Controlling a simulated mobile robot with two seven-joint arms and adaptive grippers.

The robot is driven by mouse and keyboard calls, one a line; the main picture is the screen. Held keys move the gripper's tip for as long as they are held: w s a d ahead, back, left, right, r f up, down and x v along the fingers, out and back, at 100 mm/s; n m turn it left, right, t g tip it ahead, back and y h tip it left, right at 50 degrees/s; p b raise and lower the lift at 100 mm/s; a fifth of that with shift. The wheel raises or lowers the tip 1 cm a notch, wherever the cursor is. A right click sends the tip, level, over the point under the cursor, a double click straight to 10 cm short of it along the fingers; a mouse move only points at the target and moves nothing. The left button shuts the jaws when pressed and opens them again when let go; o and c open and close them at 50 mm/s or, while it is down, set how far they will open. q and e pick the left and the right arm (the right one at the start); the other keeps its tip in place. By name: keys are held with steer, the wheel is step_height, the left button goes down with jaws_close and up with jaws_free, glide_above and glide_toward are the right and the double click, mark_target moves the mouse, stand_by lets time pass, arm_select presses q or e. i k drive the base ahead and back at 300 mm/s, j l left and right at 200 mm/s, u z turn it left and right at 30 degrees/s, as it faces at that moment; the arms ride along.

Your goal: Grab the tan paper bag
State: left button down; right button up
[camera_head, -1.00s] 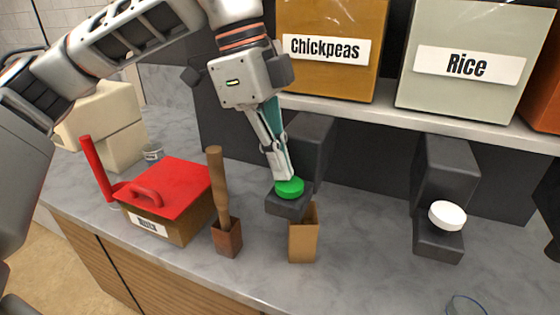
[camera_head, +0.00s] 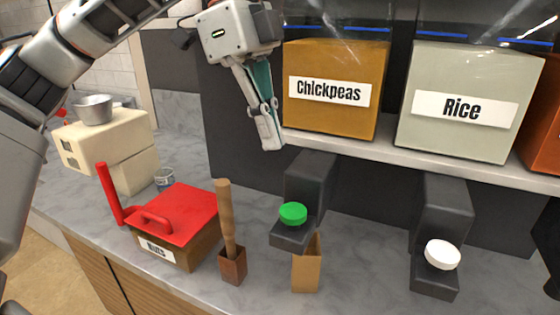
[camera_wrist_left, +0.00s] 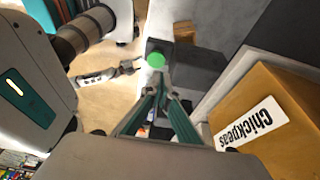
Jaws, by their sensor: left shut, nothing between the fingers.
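The tan paper bag (camera_head: 306,268) stands upright on the grey counter in the head view, open at the top. In the left wrist view the bag (camera_wrist_left: 183,30) shows small beyond the green button (camera_wrist_left: 156,60). My left gripper (camera_head: 270,146) is shut and empty.
A wooden-handled tool stands in a small brown holder (camera_head: 232,266) left of the bag. Further left is a red-lidded box (camera_head: 178,214). A second dispenser with a white button (camera_head: 442,254) is on the right. The shelf (camera_head: 400,156) holds large boxes. Bare counter lies between the dispensers.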

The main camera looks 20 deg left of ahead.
mark_target(306, 268)
steer(key=k, duration=1)
